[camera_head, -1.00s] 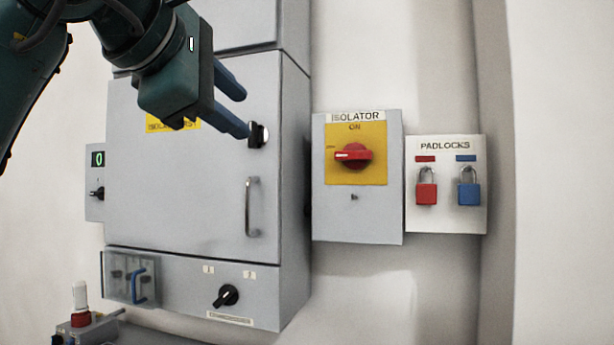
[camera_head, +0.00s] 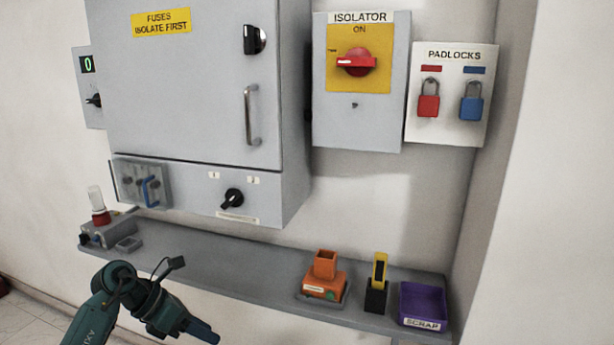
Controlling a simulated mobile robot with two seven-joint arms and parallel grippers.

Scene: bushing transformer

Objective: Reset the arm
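My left arm comes in at the bottom left, low in front of the shelf. Its gripper (camera_head: 205,332) has blue fingers pointing right and down, near the bottom edge. The fingers overlap in this view, so I cannot tell their gap. Nothing shows held in them, and they are apart from the cabinet. My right gripper is not in view.
The grey fuse cabinet (camera_head: 190,95) is shut. The isolator (camera_head: 357,62) has a horizontal red handle. Red (camera_head: 428,105) and blue (camera_head: 471,108) padlocks hang on their board. The shelf (camera_head: 225,258) carries an orange holder (camera_head: 324,285), a yellow-and-black item (camera_head: 377,285) and a purple scrap bin (camera_head: 423,305).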

